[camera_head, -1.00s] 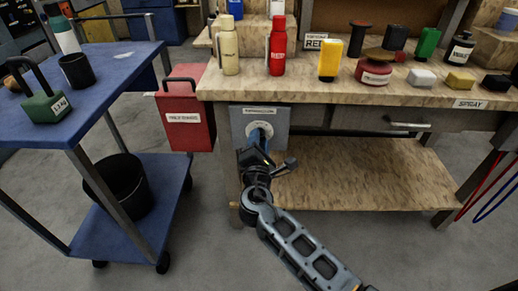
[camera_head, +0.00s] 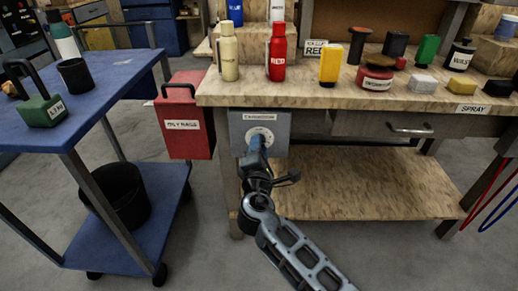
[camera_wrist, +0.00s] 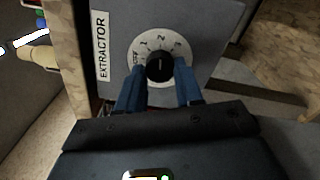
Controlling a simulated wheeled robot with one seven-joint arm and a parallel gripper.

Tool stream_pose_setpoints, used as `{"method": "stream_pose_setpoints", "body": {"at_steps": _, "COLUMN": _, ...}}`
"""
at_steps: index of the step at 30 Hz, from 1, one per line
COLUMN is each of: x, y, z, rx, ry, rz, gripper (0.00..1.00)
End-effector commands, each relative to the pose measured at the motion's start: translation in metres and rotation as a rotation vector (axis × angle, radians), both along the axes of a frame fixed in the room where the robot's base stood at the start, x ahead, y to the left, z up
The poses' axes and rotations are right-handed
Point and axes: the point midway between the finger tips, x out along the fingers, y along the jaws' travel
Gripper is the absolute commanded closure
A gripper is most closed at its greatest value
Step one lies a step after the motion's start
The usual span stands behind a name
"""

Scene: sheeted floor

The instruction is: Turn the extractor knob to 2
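The extractor panel (camera_head: 278,121) is a grey box under the left end of the workbench. Its white dial (camera_wrist: 148,37) bears numbers, with 1, 2 and 3 legible in the wrist view. A round black knob (camera_wrist: 160,67) sits at the dial's centre; its pale pointer line runs upward in the wrist view, roughly toward the 2. My gripper (camera_wrist: 160,78) has its two blue fingers on either side of the knob, apparently touching its edges. In the head view my gripper (camera_head: 256,152) covers the lower part of the dial and hides the knob.
A red box (camera_head: 186,143) hangs just left of the panel. A blue cart (camera_head: 115,60) with a black bin (camera_head: 122,196) stands further left. Bottles and blocks stand on the workbench top (camera_head: 300,92); a wooden lower shelf (camera_head: 360,180) lies right of my arm.

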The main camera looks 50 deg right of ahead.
Motion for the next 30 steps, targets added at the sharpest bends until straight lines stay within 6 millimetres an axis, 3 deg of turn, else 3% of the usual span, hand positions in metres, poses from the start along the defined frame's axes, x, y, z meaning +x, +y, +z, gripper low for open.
{"method": "stream_pose_setpoints", "body": {"at_steps": 8, "x": 0.000, "y": 0.000, "z": 0.000, "rx": 0.000, "ry": 0.001, "rz": 0.000, "gripper": 0.39}}
{"method": "stream_pose_setpoints", "body": {"at_steps": 17, "x": -0.003, "y": 0.004, "z": 0.000, "rx": -0.001, "ry": 0.002, "rz": 0.001, "gripper": 0.39}}
{"method": "stream_pose_setpoints", "body": {"at_steps": 30, "x": -0.042, "y": 0.054, "z": -0.001, "rx": -0.001, "ry": 0.003, "rz": 0.002, "gripper": 0.39}}
